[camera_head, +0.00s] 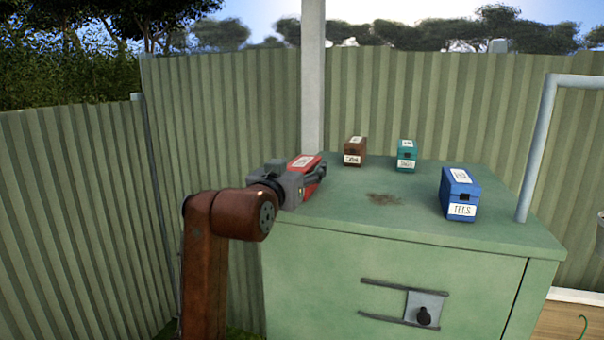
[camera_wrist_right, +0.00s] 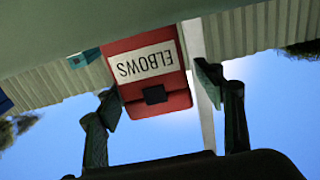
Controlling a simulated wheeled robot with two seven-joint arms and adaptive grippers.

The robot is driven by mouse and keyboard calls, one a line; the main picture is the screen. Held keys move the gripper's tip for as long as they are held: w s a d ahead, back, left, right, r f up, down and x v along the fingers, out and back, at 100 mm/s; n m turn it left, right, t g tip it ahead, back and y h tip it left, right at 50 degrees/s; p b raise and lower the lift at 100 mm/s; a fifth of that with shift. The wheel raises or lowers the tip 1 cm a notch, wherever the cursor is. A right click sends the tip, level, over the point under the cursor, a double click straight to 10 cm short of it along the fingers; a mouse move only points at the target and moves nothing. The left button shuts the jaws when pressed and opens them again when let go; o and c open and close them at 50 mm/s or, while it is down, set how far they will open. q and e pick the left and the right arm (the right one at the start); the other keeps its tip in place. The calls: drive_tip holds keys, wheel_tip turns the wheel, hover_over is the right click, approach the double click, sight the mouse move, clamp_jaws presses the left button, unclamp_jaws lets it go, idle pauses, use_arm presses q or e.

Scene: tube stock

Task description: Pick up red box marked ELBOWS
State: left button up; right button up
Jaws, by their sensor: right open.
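The red box marked ELBOWS (camera_head: 304,160) sits at the left end of the green cabinet top, partly hidden behind my right gripper (camera_head: 315,178). In the right wrist view, the same red box (camera_wrist_right: 178,84) appears upside down, with its white ELBOWS label and dark latch facing the camera. My right gripper's two fingers are open, one on either side of the box in that view. I cannot tell whether either finger touches it. My left gripper is not in view.
On the green cabinet (camera_head: 390,215) stand a brown box (camera_head: 355,146), a teal box (camera_head: 408,150) and a blue TEES box (camera_head: 462,188). A grey post (camera_head: 313,80) rises behind the red box. A grey pipe (camera_head: 538,140) stands at the right edge. The middle top is clear.

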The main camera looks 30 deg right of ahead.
drive_tip(key=shift+x, duration=1.2)
drive_tip(key=shift+s+a, duration=0.15)
drive_tip(key=shift+s, duration=0.05)
drive_tip(key=c, duration=0.3)
drive_tip(key=shift+w+f, duration=0.1)
drive_tip(key=c, duration=1.2)
